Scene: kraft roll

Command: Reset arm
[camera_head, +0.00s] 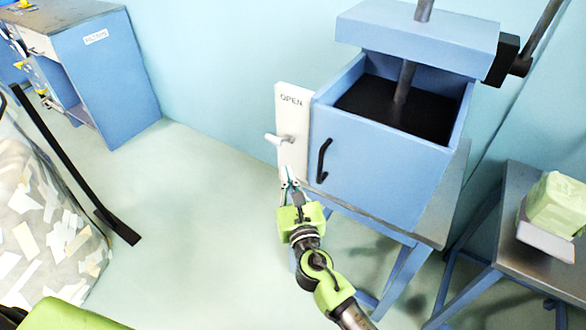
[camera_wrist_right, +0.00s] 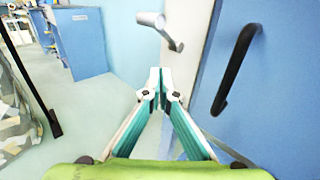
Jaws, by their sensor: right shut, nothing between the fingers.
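My right gripper (camera_head: 289,180) is shut and empty in the head view, in front of the lower part of a white panel (camera_head: 292,152) marked OPEN. In the right wrist view its two fingertips (camera_wrist_right: 160,78) meet, with nothing between them. A grey lever handle (camera_head: 278,139) sticks out from the panel above the fingertips; it also shows in the right wrist view (camera_wrist_right: 160,28), apart from them. My left gripper does not show.
A blue box press (camera_head: 378,158) with a black handle (camera_head: 323,160) stands on a blue-framed table. A grey table (camera_head: 530,215) at right holds a pale green block (camera_head: 556,204). A blue cabinet (camera_head: 118,85) stands at back left. A bin of paper scraps (camera_head: 45,225) is at left.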

